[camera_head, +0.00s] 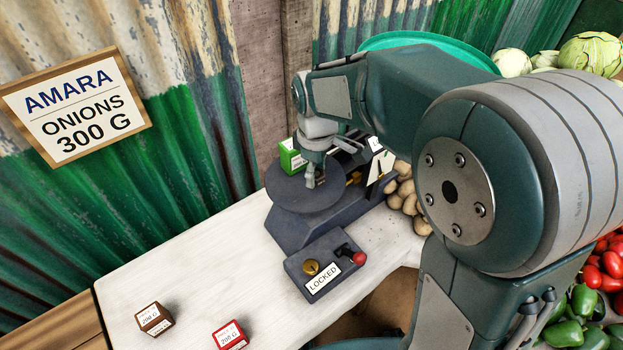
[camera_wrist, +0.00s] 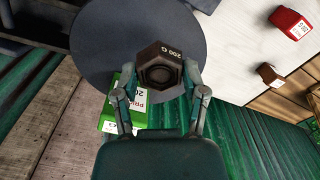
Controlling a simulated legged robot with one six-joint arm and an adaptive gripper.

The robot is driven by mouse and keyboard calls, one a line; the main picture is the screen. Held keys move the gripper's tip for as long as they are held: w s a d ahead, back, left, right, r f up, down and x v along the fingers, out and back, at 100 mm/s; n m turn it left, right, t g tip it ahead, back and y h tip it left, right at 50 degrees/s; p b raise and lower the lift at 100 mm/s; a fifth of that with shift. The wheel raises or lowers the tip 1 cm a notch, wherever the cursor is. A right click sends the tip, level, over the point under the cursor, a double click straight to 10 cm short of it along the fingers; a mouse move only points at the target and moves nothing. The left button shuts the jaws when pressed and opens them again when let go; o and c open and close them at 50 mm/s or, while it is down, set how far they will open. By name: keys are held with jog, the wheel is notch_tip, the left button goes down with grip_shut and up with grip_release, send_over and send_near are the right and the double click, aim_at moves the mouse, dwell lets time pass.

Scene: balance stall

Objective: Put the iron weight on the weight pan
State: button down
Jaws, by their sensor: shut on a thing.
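The iron weight (camera_wrist: 160,62) is a dark hexagonal block marked 200 G in the wrist view. My gripper (camera_wrist: 160,80) is shut on it, with one finger on each side. A dark round weight pan (camera_wrist: 105,45) lies beneath it in that view. In the head view my gripper (camera_head: 315,180) points down over the pan (camera_head: 285,195), right of its middle. The weight is mostly hidden by the fingers there. I cannot tell whether it touches the pan.
A green box (camera_head: 292,157) stands at the pan's far edge. A dark unit (camera_head: 325,275) marked LOCKED, with a red-knobbed lever (camera_head: 359,258), sits in front. Brown (camera_head: 154,318) and red (camera_head: 229,335) boxes lie at the near left. Potatoes (camera_head: 405,190) lie right of the scale.

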aim_at(314, 189)
jog(key=shift+w+d+f, duration=0.4)
jog(key=shift+w+f, duration=0.1)
jog(key=shift+f, duration=0.05)
notch_tip(314, 189, down, 3)
jog(key=shift+w+a+f, duration=0.1)
jog(key=shift+w, duration=0.05)
jog(key=shift+a+f, duration=0.2)
jog(key=shift+a, duration=0.25)
jog(key=shift+d, duration=0.1)
jog(key=shift+c, duration=0.9)
grip_release()
jog(key=shift+d, duration=0.1)
jog(key=shift+o, duration=0.2)
jog(key=shift+d, duration=0.2)
jog(key=shift+a, duration=0.15)
